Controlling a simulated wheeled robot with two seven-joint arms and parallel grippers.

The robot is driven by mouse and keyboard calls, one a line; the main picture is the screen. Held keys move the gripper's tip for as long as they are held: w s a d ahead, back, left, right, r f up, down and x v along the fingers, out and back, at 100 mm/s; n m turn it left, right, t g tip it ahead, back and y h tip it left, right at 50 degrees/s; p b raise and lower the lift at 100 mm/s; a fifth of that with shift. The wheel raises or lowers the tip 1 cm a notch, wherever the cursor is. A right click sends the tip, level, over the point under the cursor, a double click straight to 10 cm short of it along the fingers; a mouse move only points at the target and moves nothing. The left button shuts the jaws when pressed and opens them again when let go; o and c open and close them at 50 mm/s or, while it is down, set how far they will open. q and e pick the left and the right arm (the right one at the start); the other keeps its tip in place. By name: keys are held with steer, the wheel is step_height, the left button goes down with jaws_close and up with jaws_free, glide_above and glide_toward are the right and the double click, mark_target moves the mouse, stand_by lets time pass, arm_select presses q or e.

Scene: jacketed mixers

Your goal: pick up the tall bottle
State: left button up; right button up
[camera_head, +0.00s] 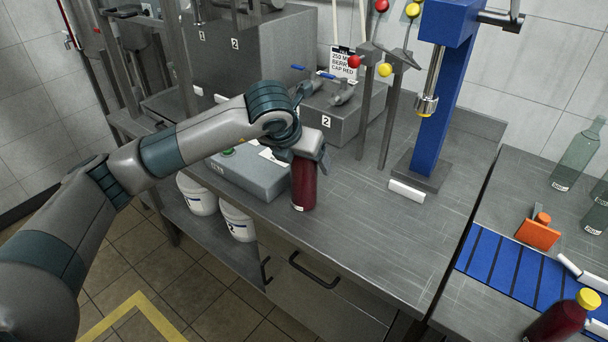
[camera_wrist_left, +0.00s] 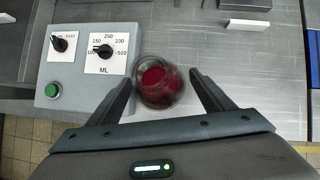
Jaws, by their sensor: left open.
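A tall bottle (camera_head: 304,187) filled with dark red stands upright on the grey counter near its front edge. Its upper part is hidden by my left gripper (camera_head: 308,155) in the head view. In the left wrist view, I look down on the bottle (camera_wrist_left: 159,84), which shows a clear rim and red contents. The open fingers of my left gripper (camera_wrist_left: 162,78) are on either side of it, with gaps visible. My right gripper is not in view.
A grey control box (camera_head: 247,172) with dials and a green button stands just left of the bottle. A blue filling stand (camera_head: 447,95) is at the back right. A yellow-capped red bottle (camera_head: 558,322) and clear greenish bottles (camera_head: 577,158) are at the right, near a blue conveyor (camera_head: 500,262).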

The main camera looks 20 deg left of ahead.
arm_select(q)
steer(key=c, duration=1.7)
steer(key=shift+w+r, duration=0.1)
jaws_close()
steer(key=shift+r, duration=0.15)
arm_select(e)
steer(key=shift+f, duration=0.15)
